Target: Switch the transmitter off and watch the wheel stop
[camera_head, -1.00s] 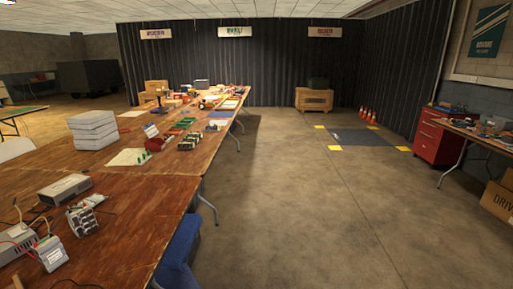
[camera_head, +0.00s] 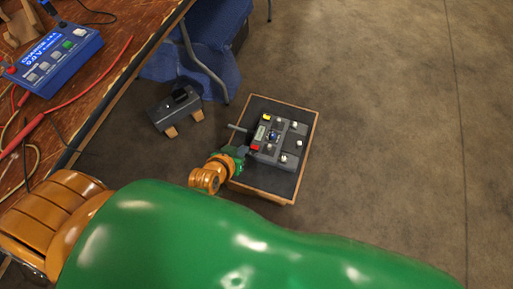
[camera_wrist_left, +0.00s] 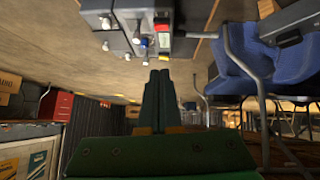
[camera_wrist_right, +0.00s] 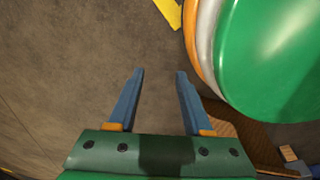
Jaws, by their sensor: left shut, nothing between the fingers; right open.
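The transmitter (camera_head: 278,152) is a dark grey box with a small pale display, a red patch, a yellow patch and several pale knobs. It lies on a dark, wood-rimmed stand (camera_head: 301,182). My left gripper (camera_head: 241,153) is shut and empty beside its left edge, close to the red patch. The left wrist view shows the transmitter (camera_wrist_left: 122,14) at the top, just beyond my closed fingertips (camera_wrist_left: 159,73). I cannot tell whether they touch it. My right gripper (camera_wrist_right: 160,73) is open and empty over bare floor. I cannot make out a wheel.
A wooden workbench (camera_head: 112,60) with a blue charger (camera_head: 50,55) and red leads is at upper left. The floor to the right is clear.

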